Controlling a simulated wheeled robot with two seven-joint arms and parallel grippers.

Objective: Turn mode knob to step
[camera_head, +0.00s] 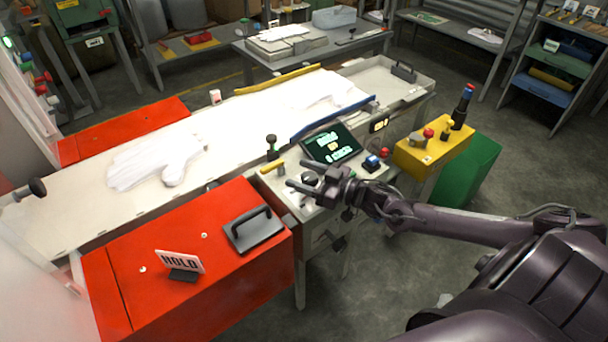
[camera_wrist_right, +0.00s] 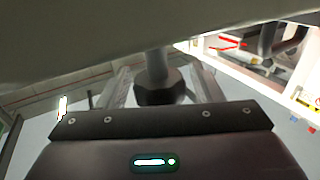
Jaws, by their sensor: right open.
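My left gripper is out of view.
A green-topped lever (camera_head: 272,148), a yellow handle (camera_head: 271,167) and a blue switch (camera_head: 372,162) crowd the panel. A yellow box (camera_head: 432,152) stands right. A red cabinet (camera_head: 215,275) with a HOLD sign (camera_head: 180,263) is front left. A white glove form (camera_head: 155,160) lies on the conveyor.

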